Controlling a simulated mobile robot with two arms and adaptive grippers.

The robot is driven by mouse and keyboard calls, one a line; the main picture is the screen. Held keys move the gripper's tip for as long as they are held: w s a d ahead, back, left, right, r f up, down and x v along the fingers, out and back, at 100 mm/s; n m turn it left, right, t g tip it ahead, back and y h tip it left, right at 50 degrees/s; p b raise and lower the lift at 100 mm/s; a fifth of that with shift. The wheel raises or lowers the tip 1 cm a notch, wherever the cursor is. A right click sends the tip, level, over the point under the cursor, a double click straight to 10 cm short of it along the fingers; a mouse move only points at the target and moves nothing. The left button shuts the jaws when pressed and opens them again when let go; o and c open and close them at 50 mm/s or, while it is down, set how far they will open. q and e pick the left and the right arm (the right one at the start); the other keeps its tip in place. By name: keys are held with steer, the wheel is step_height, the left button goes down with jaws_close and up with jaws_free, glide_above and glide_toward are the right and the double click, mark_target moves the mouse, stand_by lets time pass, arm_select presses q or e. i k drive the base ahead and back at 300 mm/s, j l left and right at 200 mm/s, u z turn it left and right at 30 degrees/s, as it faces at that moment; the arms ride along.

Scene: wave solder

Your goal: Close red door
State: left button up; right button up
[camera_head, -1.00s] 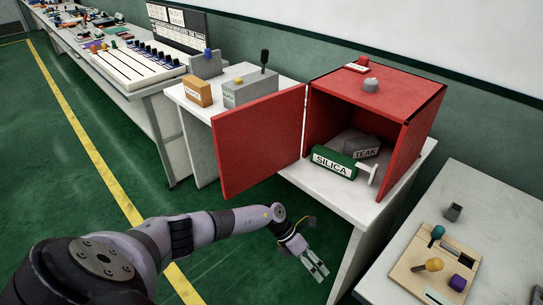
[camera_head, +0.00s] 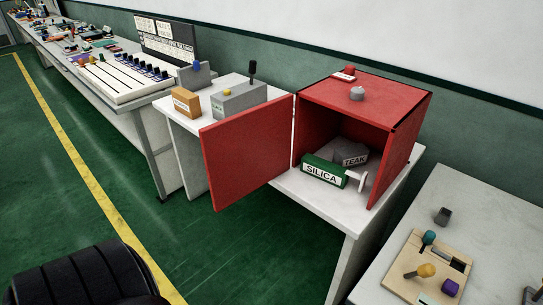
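The red door (camera_head: 246,153) stands wide open, swung out to the left from the front left edge of the red cabinet (camera_head: 367,97). The cabinet sits on a white table (camera_head: 316,199). Inside it a green block labelled SILICA (camera_head: 323,172) lies near the front opening, with a white handle-like piece (camera_head: 357,180) at its right end. A grey block labelled TEAK (camera_head: 354,154) is behind it. Neither of my grippers is in view; only a dark part of my arm shows at the lower left.
A grey box (camera_head: 239,100) with a lever and an orange box (camera_head: 187,102) stand on the table behind the door. A wooden board with knobs (camera_head: 413,283) lies on the right table (camera_head: 470,220). The green floor before the door is clear.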

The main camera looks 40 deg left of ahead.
mark_target(243, 152)
steer(key=j+z, duration=0.4)
steer(key=j, duration=0.15)
steer(key=j+z, duration=0.4)
steer(key=j, duration=0.8)
steer(key=k+j+z, duration=0.1)
steer(key=j, duration=0.55)
steer(key=k+j, duration=0.1)
steer(key=j, duration=0.6)
steer(key=k+j+z, duration=0.1)
steer(key=j, duration=0.55)
